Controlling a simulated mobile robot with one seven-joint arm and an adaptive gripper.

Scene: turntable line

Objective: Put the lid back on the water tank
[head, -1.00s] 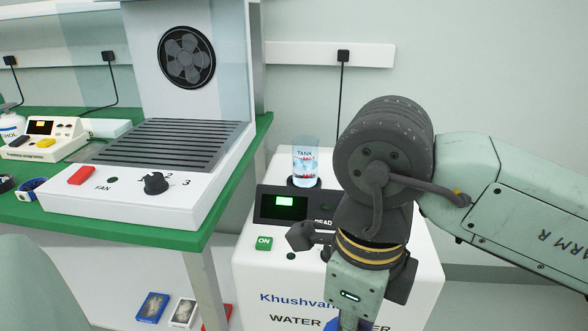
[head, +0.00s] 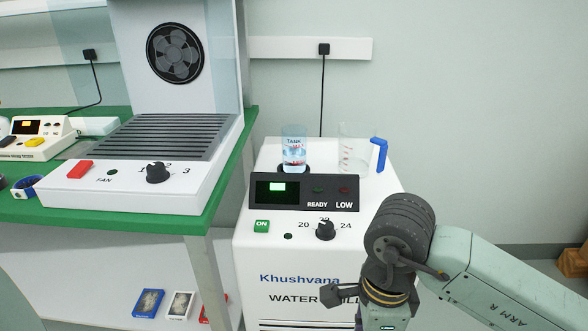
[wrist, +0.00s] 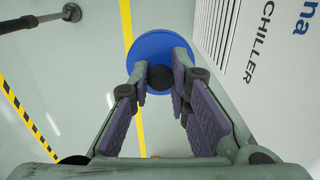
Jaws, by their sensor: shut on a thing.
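The water tank (head: 294,155) is a clear open cylinder marked TANK, holding water, standing upright at the back of the white chiller's top. The lid (wrist: 158,42) is a blue disc with a dark knob (wrist: 160,77). In the wrist view my gripper (wrist: 160,80) has its purple-padded fingers closed around that knob, with the lid hanging over the floor beside the chiller front. In the head view my fingers and the lid are below the picture edge; only my wrist shows, low in front of the chiller and well below the tank.
The white water chiller (head: 270,245) has a dark display panel and a knob. A clear jug (head: 353,150) with a blue handle stands right of the tank. A green bench (head: 160,233) with a fan unit (head: 110,195) is at left.

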